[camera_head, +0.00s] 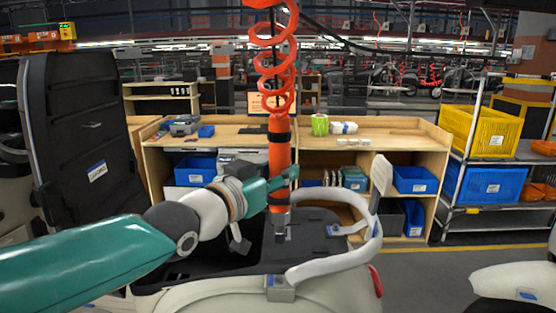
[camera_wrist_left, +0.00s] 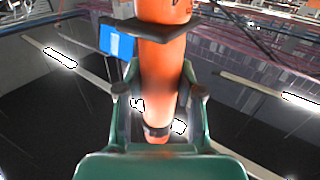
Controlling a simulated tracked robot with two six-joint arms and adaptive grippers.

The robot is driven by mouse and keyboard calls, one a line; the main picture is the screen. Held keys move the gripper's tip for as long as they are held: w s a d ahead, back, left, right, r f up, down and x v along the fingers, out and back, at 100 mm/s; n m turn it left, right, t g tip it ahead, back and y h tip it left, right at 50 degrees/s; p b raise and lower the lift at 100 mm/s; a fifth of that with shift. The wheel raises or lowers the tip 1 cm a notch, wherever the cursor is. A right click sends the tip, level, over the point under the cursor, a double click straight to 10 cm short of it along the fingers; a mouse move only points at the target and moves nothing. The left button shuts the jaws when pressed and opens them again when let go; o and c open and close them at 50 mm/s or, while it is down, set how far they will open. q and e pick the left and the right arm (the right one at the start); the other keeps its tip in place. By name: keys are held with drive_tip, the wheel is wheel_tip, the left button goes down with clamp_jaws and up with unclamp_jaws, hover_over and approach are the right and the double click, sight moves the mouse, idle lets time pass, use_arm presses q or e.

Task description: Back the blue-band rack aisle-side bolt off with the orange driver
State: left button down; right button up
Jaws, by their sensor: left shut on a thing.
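The orange driver (camera_head: 280,148) hangs upright from a coiled orange hose. My left gripper (camera_head: 281,183) is shut around its lower body. In the left wrist view the driver (camera_wrist_left: 165,70) stands between the two fingers of my left gripper (camera_wrist_left: 160,100). The driver's grey tip points down over the dark top of a pale vehicle body; I cannot tell whether it touches anything. A white curved tube rack (camera_head: 337,267) with small blue marks on its brackets surrounds this area. The bolts are too small or hidden to make out. My right gripper is not in view.
A wooden workbench (camera_head: 390,134) with blue bins stands behind. A black upright panel (camera_head: 85,125) is at left. A shelf with a yellow crate (camera_head: 482,131) and a blue crate (camera_head: 487,185) stands at right. Another pale body (camera_head: 515,286) is at lower right.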

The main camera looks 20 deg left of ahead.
sight(273, 224)
use_arm(q)
drive_tip(key=shift+d+r, duration=0.1)
drive_tip(key=shift+r, duration=0.05)
drive_tip(key=shift+s+f+b, duration=0.1)
drive_tip(key=shift+f+b, duration=0.55)
drive_tip(key=shift+f, duration=0.2)
drive_tip(key=f+b, duration=0.1)
drive_tip(key=f, duration=0.1)
drive_tip(key=f+b, duration=0.2)
drive_tip(key=shift+a+f, duration=0.2)
drive_tip(key=shift+f, duration=0.1)
drive_tip(key=shift+f+b, duration=0.7)
drive_tip(key=shift+f, duration=0.15)
drive_tip(key=shift+f+b, duration=0.6)
drive_tip(key=shift+b, duration=0.1)
drive_tip(key=shift+f+b, duration=0.7)
drive_tip(key=shift+b, duration=0.25)
